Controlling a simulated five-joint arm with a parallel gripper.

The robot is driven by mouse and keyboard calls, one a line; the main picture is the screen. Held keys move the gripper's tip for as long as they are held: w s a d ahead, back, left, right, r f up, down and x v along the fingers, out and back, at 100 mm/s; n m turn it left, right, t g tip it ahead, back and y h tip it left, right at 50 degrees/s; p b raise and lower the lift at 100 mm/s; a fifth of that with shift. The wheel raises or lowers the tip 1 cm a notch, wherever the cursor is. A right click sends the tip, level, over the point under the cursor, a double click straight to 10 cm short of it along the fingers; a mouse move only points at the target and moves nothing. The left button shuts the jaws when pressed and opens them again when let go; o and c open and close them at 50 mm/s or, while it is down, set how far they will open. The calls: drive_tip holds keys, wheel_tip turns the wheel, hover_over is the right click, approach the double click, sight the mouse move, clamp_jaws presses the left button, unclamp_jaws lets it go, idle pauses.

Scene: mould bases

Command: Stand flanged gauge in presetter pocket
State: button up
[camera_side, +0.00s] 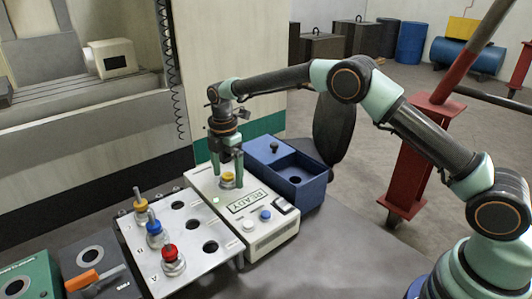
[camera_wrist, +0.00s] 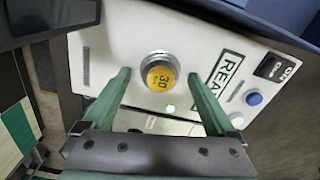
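The flanged gauge, with a yellow cap marked "30" and a silver ring around it, stands in the pocket of the white presetter (camera_side: 262,228); I see the gauge in the side view (camera_side: 228,180) and the wrist view (camera_wrist: 160,76). It looks upright; its lower part is hidden in the pocket. My gripper (camera_side: 227,170) is above the presetter, pointing down. In the wrist view its green fingers (camera_wrist: 158,88) are spread on either side of the gauge, with a visible gap to each side. The presetter (camera_wrist: 110,45) bears a READY panel and a lit green lamp.
A metal rack plate (camera_side: 190,262) left of the presetter holds yellow (camera_side: 141,206), blue (camera_side: 154,228) and red (camera_side: 170,251) collared tools, beside empty holes. A blue box (camera_side: 305,190) stands close behind right. An orange-handled block (camera_side: 97,280) lies at lower left.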

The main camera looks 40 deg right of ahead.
drive_tip(key=shift+f, duration=0.1)
wheel_tip(320, 180, up, 12)
idle(0.6)
